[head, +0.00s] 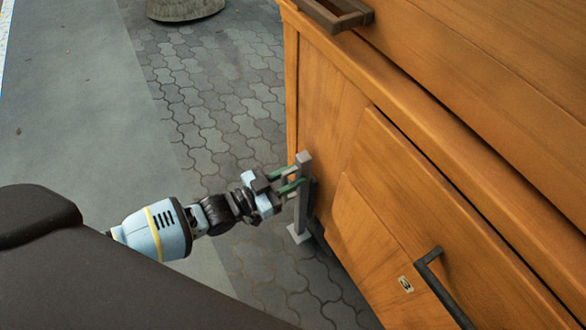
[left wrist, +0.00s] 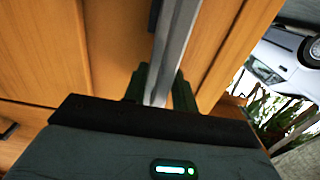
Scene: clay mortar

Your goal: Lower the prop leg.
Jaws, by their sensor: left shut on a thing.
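The prop leg (head: 302,190) is an upright grey metal bar at the near left corner of a wooden cabinet, with a pale foot plate (head: 299,233) at its lower end by the paving. My left gripper (head: 290,182) reaches it from the left and is shut on the bar. In the left wrist view the bar (left wrist: 177,50) runs between the two dark green fingers (left wrist: 159,88). The foot's exact contact with the ground is hard to tell. My right gripper is not in view.
The wooden cabinet (head: 395,190) fills the right side, with a dark door handle (head: 442,290) low and another handle (head: 335,15) at the top. Open paving (head: 215,90) lies to the left. A round stone-like object (head: 185,8) stands far back. A white vehicle (left wrist: 280,65) shows in the left wrist view.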

